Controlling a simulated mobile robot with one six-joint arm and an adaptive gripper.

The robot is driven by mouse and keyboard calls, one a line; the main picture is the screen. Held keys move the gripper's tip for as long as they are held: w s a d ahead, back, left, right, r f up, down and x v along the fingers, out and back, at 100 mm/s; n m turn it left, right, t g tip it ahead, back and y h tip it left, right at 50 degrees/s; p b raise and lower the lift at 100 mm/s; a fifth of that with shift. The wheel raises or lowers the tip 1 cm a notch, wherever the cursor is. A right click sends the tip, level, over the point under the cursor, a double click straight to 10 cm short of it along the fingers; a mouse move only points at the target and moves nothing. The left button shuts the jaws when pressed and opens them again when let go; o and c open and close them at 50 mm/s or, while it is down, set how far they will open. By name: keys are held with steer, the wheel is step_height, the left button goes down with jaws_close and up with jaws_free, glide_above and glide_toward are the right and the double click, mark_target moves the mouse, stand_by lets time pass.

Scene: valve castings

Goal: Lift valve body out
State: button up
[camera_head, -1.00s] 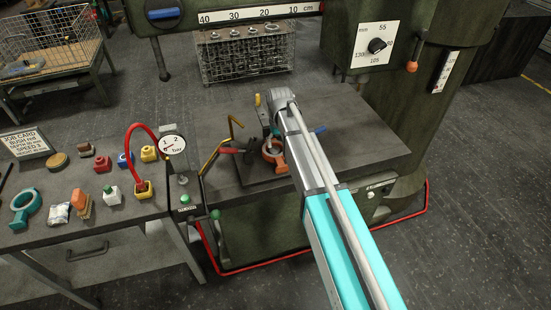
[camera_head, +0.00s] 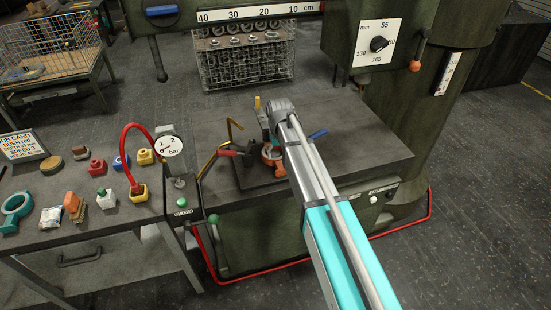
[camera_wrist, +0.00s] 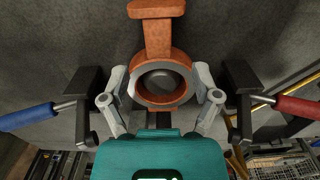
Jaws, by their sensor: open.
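The orange-brown valve body (camera_wrist: 158,42), a ring with a thick stem, lies on the dark fixture plate, its stem pointing away from my gripper in the wrist view. It also shows partly behind my arm in the head view (camera_head: 268,156). My gripper (camera_wrist: 161,84) is open, with one grey finger on each side of the ring, close to it; I cannot tell if they touch. A clamp with a blue handle (camera_wrist: 27,117) stands left of the valve body and one with a red handle (camera_wrist: 299,107) stands right; neither arm lies over the ring. My arm hides the fingers in the head view.
The fixture sits on the machine table (camera_head: 365,150). A gauge (camera_head: 168,146) with a red hose and the side bench (camera_head: 90,215) with several small parts stand left. The drill column (camera_head: 405,120) stands right. A wire basket (camera_head: 245,62) of castings is behind.

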mark_target(279, 162)
steer(key=shift+f, duration=0.15)
step_height(279, 162, down, 5)
steer(key=b, duration=0.5)
steer(key=shift+w, duration=0.15)
stand_by(0.5)
jaws_close()
